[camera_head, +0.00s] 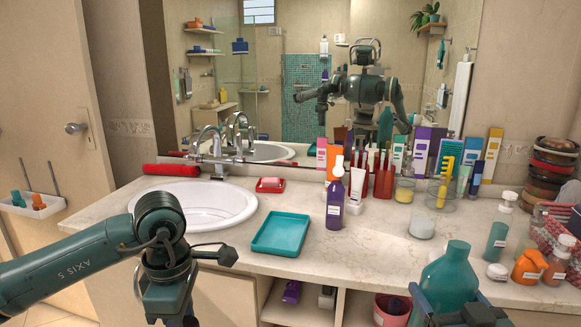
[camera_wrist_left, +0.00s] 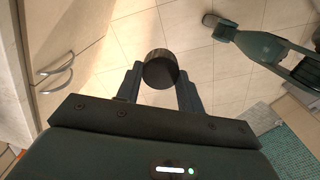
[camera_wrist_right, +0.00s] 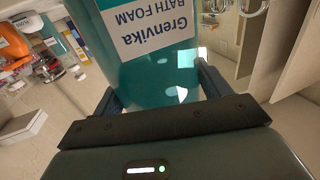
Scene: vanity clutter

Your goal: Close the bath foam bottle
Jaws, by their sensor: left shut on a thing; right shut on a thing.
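The teal bath foam bottle (camera_head: 447,276) is at the lower right of the head view, in front of the counter. Its neck is at the top and I see no cap on it. My right gripper (camera_head: 450,312) is shut on the bottle; its label (camera_wrist_right: 150,28) reads "Grenvika BATH FOAM" in the right wrist view. My left gripper (camera_wrist_left: 160,82) is shut on a dark round cap (camera_wrist_left: 161,68), seen over the floor in the left wrist view. In the head view the left arm hangs at the lower left, well apart from the bottle, and the cap is out of sight.
The counter (camera_head: 385,250) carries a teal tray (camera_head: 281,234), a purple pump bottle (camera_head: 335,205), a candle jar (camera_head: 422,222) and several boxes along the mirror. Pump bottles and an orange bottle (camera_head: 529,266) crowd the right end. The sink (camera_head: 200,203) is at left.

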